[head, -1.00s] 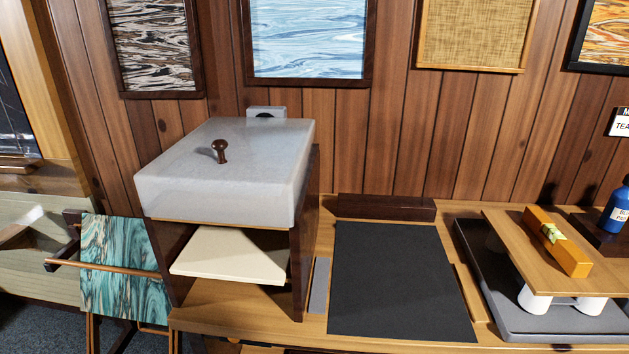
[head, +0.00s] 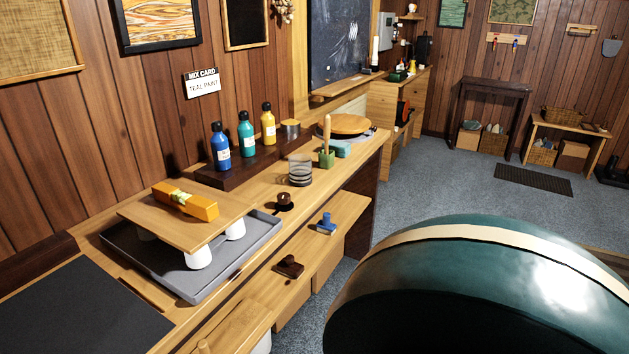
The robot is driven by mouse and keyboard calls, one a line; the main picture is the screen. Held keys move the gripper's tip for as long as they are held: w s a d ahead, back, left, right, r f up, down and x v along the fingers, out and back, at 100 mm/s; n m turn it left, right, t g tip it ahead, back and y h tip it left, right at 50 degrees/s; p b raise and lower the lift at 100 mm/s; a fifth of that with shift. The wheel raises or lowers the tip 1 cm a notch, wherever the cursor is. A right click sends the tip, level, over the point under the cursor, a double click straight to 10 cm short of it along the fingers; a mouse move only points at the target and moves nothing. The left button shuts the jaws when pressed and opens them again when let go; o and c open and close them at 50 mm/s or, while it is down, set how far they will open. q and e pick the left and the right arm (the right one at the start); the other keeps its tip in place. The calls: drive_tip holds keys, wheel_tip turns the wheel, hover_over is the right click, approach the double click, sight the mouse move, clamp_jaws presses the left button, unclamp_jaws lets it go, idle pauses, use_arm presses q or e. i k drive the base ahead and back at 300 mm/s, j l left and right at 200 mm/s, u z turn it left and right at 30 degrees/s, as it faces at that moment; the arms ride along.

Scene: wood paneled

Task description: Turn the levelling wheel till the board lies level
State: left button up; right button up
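A wooden board (head: 143,213) rests on several white supports (head: 199,258) inside a grey tray (head: 178,287) on the bench. An orange spirit level (head: 201,208) with a yellow-green vial lies across the board. Its bubble is too small to read, and I cannot tell whether the board is level. I cannot make out a levelling wheel; the board hides part of the space beneath it. Neither of my grippers shows in the head view.
Blue (head: 221,148), teal (head: 245,135) and yellow (head: 267,125) bottles stand on a dark riser behind the tray. A glass jar (head: 300,170) stands to its right. A black mat (head: 90,310) lies left. A lower shelf holds stamp-like items. A rounded teal shape hides the lower right.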

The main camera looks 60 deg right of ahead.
sight(283, 198)
drive_tip(key=z, duration=1.65)
